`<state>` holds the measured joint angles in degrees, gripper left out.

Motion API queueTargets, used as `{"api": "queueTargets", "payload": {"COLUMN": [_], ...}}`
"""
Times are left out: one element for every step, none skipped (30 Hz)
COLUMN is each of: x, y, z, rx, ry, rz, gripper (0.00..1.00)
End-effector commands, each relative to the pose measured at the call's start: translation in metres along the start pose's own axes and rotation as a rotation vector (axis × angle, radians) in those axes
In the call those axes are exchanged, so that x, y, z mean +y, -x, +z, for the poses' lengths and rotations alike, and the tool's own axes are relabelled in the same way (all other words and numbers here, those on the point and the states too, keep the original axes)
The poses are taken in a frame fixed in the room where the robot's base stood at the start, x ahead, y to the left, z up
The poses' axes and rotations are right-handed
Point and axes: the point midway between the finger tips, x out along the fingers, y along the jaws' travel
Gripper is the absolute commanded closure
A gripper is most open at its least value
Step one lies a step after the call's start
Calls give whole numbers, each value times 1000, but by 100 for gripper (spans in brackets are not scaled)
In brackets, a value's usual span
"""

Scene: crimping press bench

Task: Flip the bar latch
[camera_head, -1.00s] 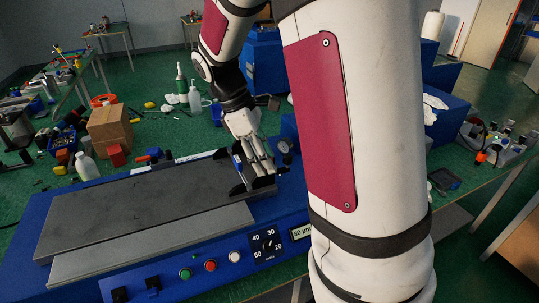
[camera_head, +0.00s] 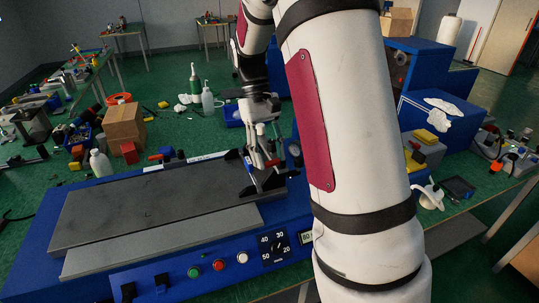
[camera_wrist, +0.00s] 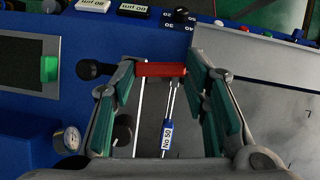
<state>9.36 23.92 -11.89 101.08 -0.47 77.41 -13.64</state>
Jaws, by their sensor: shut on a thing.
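My gripper (camera_head: 262,160) reaches down at the right end of the press's long grey plate (camera_head: 140,205). In the wrist view its fingers close on the ends of a short red bar (camera_wrist: 160,69), which lies crosswise between the fingertips. Two thin metal rods run from under the bar toward the wrist camera, and one carries a blue label (camera_wrist: 167,138) reading No 50. I take the red bar for the handle of the bar latch. A black knob (camera_wrist: 90,69) sits just left of the fingers. The latch's base is partly hidden by the fingers in the head view.
A round gauge (camera_wrist: 70,139) stands close to the left finger. The blue press front carries a dial (camera_head: 274,244) and green, red and white buttons. A cardboard box (camera_head: 124,125) and white bottles stand behind the bench. My own arm blocks the middle right.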

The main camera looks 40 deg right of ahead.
Motion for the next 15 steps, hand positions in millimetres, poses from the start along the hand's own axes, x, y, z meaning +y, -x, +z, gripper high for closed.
{"api": "queueTargets", "payload": {"x": [1, 1, 1, 1, 1, 2, 2, 2, 2, 2, 2, 2, 2, 2, 2], "y": [1, 1, 2, 2, 2, 2, 2, 2, 2, 2, 3, 3, 3, 3, 3], "z": [-1, -2, -2, -2, -3, -3, -4, -4, -4, -4, -4, -5, -5, -5, -5], "rx": [2, 2, 2, 2, 2, 2, 2, 2, 2, 3, 3, 3, 3, 3, 3], "ry": [-26, -42, -60, -72, -84, -98, -107, -115, -126, -132, -137, -142, -146, -149, -152], "rz": [-10, -16, -25, -30, -35, -40, -44, -47, -51, -54, -56, -59, -61, -62, -63], "gripper": [86, 86, 86, 86, 86, 86, 86, 86, 86, 86, 86, 86, 86, 86, 86]}}
